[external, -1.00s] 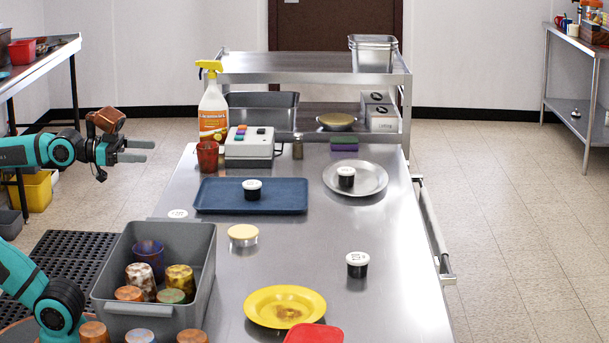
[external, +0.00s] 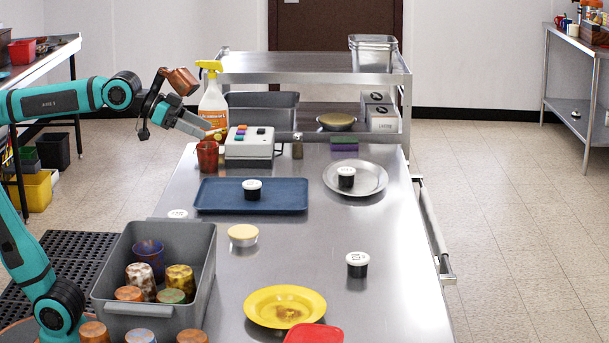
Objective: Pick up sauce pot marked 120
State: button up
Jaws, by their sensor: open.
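One pot (external: 252,190) is on the blue tray (external: 218,203), one pot (external: 346,178) is on the round metal plate (external: 372,181), and one pot (external: 357,266) stands on bare steel at the right front. The lid marks are too small to read, so I cannot tell which is 120. My gripper (external: 207,131) is open and empty, in the air above the table's far left, near the spray bottle and red cup, pointing right and slightly down.
A spray bottle (external: 213,108), a red cup (external: 207,156) and a box with coloured buttons (external: 250,146) stand at the back left. A grey bin (external: 205,262) of cups, a yellow-lidded tub (external: 243,236) and a yellow plate (external: 285,307) are nearer. The steel around the right-front pot is clear.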

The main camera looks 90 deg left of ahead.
jog(key=w+d+r+g, duration=0.1)
jog(key=w+d+g, duration=0.15)
jog(key=w, duration=0.85)
jog(key=n+g, duration=0.2)
jog(key=g, duration=0.8)
send_over(357, 257)
notch_tip(357, 257, down, 12)
jog(key=shift+y, duration=0.3)
notch_tip(357, 257, down, 17)
jog(key=shift+c, duration=0.2)
jog(key=c, duration=1)
